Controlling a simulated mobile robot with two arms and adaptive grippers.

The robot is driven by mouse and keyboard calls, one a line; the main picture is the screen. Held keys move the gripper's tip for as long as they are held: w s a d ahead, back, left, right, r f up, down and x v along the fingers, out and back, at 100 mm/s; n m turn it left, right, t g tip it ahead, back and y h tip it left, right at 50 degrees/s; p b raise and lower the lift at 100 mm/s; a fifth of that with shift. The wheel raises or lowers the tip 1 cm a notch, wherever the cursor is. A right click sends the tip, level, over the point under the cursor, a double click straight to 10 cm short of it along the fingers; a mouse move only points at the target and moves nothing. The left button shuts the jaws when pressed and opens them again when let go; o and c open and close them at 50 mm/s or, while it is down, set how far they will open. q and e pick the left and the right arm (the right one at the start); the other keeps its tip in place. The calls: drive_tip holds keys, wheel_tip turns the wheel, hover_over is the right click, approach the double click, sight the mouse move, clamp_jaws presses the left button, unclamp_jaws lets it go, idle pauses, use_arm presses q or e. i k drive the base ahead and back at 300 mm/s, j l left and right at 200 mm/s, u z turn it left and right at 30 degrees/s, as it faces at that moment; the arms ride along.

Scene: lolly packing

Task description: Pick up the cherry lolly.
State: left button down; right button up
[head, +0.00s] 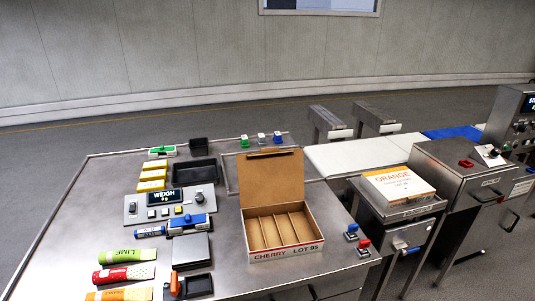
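The cherry lolly is most likely the red packet (124,274) lying on the metal table at the lower left, between a green LIME packet (127,255) and an orange packet (119,294). Its lettering is too small to read surely. An open cardboard box (285,254) marked CHERRY LOT 95 stands on the table to the right, lid raised, with several empty compartments. Neither of my grippers shows in the head view.
Yellow blocks (152,175) lie behind. A closed ORANGE box (399,187) sits on a machine at right.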

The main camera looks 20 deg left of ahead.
sight(112, 275)
drive_tip(key=u, duration=1.75)
drive_tip(key=i+j+z, duration=0.25)
drive_tip(key=j, duration=0.15)
drive_tip(key=k, duration=0.1)
